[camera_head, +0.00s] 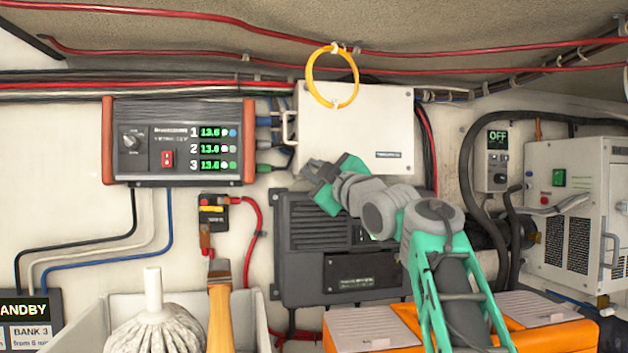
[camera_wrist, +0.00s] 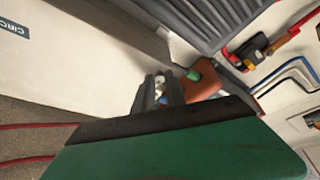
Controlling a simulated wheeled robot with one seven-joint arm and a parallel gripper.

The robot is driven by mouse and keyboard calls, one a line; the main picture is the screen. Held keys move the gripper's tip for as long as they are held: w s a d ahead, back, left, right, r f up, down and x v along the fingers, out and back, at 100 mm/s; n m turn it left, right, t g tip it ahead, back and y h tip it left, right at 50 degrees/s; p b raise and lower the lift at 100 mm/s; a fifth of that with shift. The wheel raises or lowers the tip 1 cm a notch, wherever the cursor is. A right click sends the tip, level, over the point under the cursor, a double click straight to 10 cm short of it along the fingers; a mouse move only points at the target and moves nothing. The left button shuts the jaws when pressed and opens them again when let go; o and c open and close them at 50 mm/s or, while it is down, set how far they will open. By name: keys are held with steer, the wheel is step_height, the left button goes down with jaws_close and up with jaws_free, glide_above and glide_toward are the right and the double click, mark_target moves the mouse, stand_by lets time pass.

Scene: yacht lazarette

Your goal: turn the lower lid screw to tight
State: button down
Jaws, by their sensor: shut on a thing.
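The white lidded box (camera_head: 355,125) is mounted on the wall, with a handle on its left side. Its pale face with part of a label also shows in the wrist view (camera_wrist: 75,50). My gripper (camera_head: 318,175) is at the lower left corner of this box. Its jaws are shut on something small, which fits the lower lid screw. The screw itself is hidden behind the jaws, so its turn position cannot be told. In the wrist view a large green part of my gripper (camera_wrist: 175,152) with a dark edge fills the bottom.
A charger with green readouts (camera_head: 178,142) is left of the box, with cable connectors (camera_head: 268,145) between them. A dark finned unit (camera_head: 330,275) is below. An orange cable loop (camera_head: 332,77) hangs over the box's top. A brush (camera_head: 220,300) stands in a bin at the front.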

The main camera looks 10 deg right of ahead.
steer(key=shift+m, duration=0.6)
steer(key=c, duration=1.4)
jaws_free()
steer(key=shift+o, duration=0.2)
steer(key=b+v, duration=0.3)
steer(key=v, duration=0.4)
steer(key=shift+s+f+b, duration=0.25)
steer(key=shift+s+b, duration=0.1)
steer(key=shift+b, duration=0.05)
